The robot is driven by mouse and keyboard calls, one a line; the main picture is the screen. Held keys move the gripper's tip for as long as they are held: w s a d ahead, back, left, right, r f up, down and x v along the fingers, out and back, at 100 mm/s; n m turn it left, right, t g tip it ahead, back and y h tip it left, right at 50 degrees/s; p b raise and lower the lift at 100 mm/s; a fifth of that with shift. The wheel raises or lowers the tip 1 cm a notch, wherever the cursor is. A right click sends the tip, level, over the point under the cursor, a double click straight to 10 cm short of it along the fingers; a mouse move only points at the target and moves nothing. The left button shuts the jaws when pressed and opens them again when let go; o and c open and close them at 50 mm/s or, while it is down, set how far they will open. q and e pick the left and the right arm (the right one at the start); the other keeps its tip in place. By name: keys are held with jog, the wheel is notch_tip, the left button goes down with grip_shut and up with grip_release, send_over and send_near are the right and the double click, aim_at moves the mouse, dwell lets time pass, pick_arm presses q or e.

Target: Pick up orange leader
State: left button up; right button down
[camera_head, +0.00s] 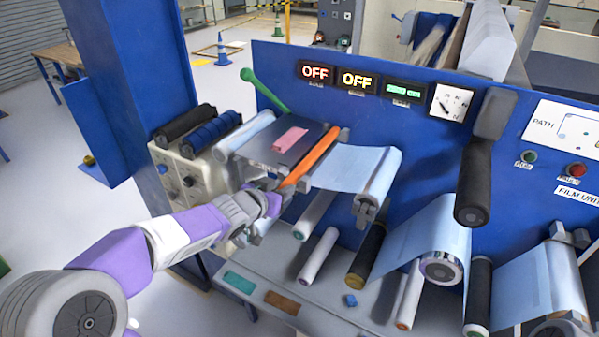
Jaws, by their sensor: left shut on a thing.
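The orange leader (313,156) is a long thin orange strip. It slants from lower left to upper right, between a grey platform and a light-blue film sheet. My left gripper (283,190), on a purple and grey arm from the left, is at the strip's lower left end and is shut on it. The fingertips are small and partly hidden against the machine. My right gripper is not in view.
A blue machine panel (420,110) stands behind. Light-blue film (350,168) hangs right of the strip. Below are several rollers, including a white one (318,255) and a black one (367,255). A pink piece (290,140) lies on the platform. A green lever (264,90) rises behind.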

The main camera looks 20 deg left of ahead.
pick_arm(q)
grip_shut()
jog(key=shift+r, duration=0.15)
notch_tip(320, 180, up, 10)
jog(key=p, duration=0.8)
jog(key=shift+p, duration=0.3)
